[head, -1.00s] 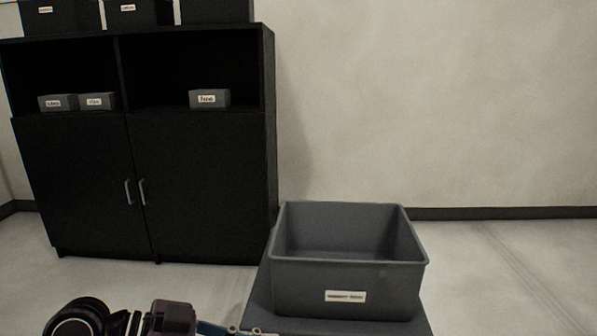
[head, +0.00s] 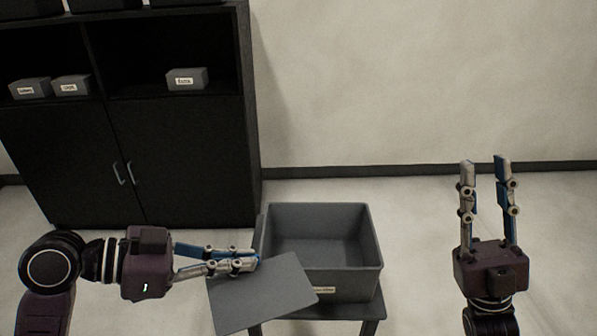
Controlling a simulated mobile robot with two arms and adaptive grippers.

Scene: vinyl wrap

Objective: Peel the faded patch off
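A flat grey rectangular sheet (head: 262,297) hangs tilted in front of the bin's lower left corner. Whether it is the faded patch, I cannot tell. My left gripper (head: 255,263) reaches in from the left, its fingers closed together on the sheet's upper edge. The sheet hides part of the bin's front and its label. My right gripper (head: 484,160) is at the right, fingers pointing up, apart and empty. No other patch or surface with a patch is in view.
An open, empty-looking grey bin (head: 373,268) stands on a small dark table (head: 368,307). A black cabinet (head: 190,165) with small labelled boxes stands at the back left. Pale floor is clear to the right of the bin.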

